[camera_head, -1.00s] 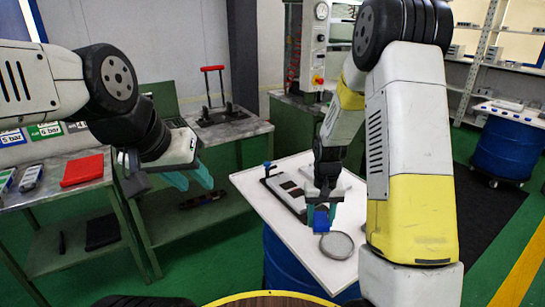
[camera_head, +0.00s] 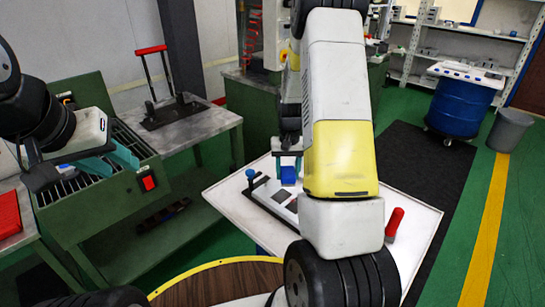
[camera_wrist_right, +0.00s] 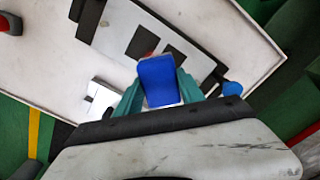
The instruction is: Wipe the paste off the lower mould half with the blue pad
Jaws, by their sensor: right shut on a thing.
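The lower mould half appears to be the pale plate with dark rectangular recesses (camera_head: 268,190) on the white tabletop. It also shows in the right wrist view (camera_wrist_right: 165,32). My right gripper (camera_head: 287,163) is shut on the blue pad (camera_head: 289,176), which hangs between its teal fingers at or just above the plate. In the right wrist view the pad (camera_wrist_right: 158,82) covers part of the plate, and a small reddish patch (camera_wrist_right: 149,55) shows at its edge. Contact cannot be told. My left gripper (camera_head: 108,160) is open and empty, away to the left.
A blue knob (camera_head: 251,173) stands at the plate's left end. A red handle (camera_head: 394,222) is on the tabletop's right side (camera_head: 425,222). My right arm hides much of the table. A green bench with a red-handled device (camera_head: 165,105) stands behind left.

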